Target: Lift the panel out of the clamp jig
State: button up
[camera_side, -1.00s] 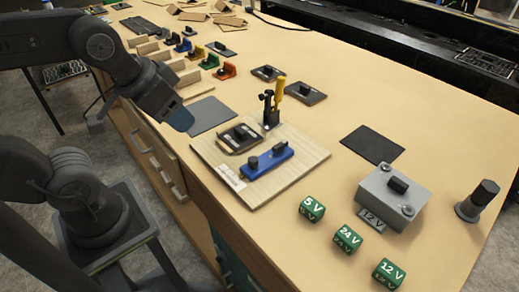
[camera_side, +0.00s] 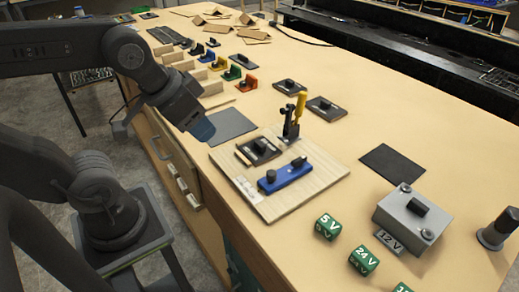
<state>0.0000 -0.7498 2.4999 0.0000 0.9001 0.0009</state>
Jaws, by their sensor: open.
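The clamp jig is a pale wooden board (camera_side: 322,180) on the bench, with a black toggle clamp (camera_side: 290,130) whose yellow handle (camera_side: 301,104) stands upright. A small dark panel (camera_side: 262,156) with a black knob lies on the board in front of the clamp. Next to it is a blue bar (camera_side: 287,178) with black knobs. My gripper (camera_side: 201,131) hangs to the left of the jig, above the bench's left edge, apart from the panel. It is open, and nothing shows in it; its fingertips are hard to make out.
A flat dark grey plate (camera_side: 232,122) lies left of the board. More knobbed panels (camera_side: 324,108) lie behind it. A black mat (camera_side: 391,163), a grey box (camera_side: 411,218) with a 12 V label, and green voltage blocks (camera_side: 327,227) are to the right. Coloured blocks (camera_side: 235,72) stand farther back.

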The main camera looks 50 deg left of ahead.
jog(key=w+r+m+g, duration=0.2)
jog(key=w+m+g, duration=0.1)
jog(key=w+m, duration=0.45)
jog(key=m+g, duration=0.3)
jog(key=m, duration=0.8)
send_near(260, 143)
jog(key=shift+n, duration=0.25)
notch_tip(260, 143, down, 9)
jog(key=shift+s+f, duration=0.1)
jog(key=shift+s, duration=0.05)
grip_shut()
